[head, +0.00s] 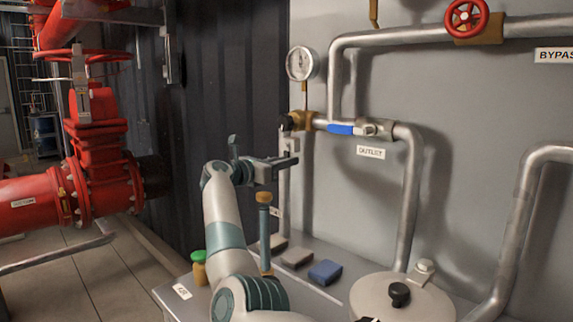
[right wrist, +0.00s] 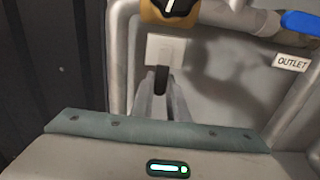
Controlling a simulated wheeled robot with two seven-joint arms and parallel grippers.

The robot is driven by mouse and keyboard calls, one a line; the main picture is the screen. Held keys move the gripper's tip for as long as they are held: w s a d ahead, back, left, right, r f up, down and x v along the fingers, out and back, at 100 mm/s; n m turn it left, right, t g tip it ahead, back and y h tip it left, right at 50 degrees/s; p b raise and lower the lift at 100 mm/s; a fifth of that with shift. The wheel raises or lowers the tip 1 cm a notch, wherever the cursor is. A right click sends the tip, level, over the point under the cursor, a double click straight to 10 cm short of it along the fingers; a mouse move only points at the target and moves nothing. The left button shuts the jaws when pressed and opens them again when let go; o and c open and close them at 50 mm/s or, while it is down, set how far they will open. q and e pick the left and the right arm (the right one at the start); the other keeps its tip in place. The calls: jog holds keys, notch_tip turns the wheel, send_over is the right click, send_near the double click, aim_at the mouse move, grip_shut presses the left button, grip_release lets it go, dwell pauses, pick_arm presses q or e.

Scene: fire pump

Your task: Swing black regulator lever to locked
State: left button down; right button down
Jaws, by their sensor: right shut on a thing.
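My right gripper (head: 282,164) reaches up to the pipework near the wall, left of the OUTLET label. In the right wrist view its two fingers (right wrist: 161,100) are closed around a small black lever (right wrist: 161,80). The lever stands in front of a pale plate (right wrist: 165,50) below a brass regulator body (right wrist: 172,12) with a black knob. In the head view the brass body (head: 301,120) shows just above the gripper, and the lever is hidden by the fingers. The lever's locked mark cannot be made out. My left gripper is not in view.
A blue-handled valve (head: 341,129) is on the pipe to the right, above the OUTLET label (head: 371,152). A gauge (head: 302,63) is above. Below, a bench holds blocks (head: 325,272), a green-capped bottle (head: 199,266) and a lidded pot (head: 375,299). A blue-and-tan tool (head: 265,230) stands near my arm.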

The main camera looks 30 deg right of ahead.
jog(key=c, duration=1.7)
grip_release()
